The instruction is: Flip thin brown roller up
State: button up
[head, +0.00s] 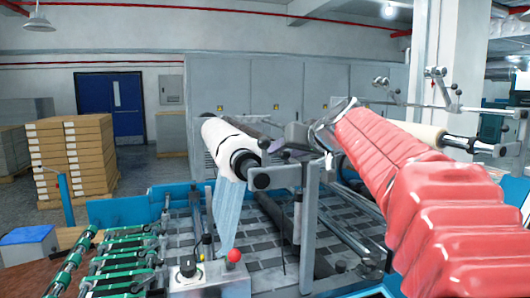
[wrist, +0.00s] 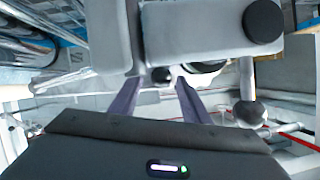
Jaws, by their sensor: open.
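My gripper (head: 284,152) is at the end of my red-sleeved arm, beside a grey bracket (head: 282,177) at the right end of the white roll (head: 222,142). In the wrist view my gripper (wrist: 157,88) has its two purple fingers apart, with nothing seen held between them. The bracket (wrist: 215,38) is close ahead of the fingers, with a black knob (wrist: 263,20) and a round-ended lever (wrist: 250,112) at the right. I cannot make out the thin brown roller for sure. A dark roller (head: 243,124) shows behind the white roll, partly hidden by it and my gripper.
A blue strip hangs from the white roll over the grey slatted machine bed (head: 255,240). A control box with a red button (head: 233,255) stands in front. Uprights (head: 308,230) stand below my gripper. Stacked boxes (head: 72,158) are far left.

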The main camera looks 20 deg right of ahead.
jog(key=shift+x, duration=0.8)
jog(key=shift+c, duration=0.3)
grip_shut()
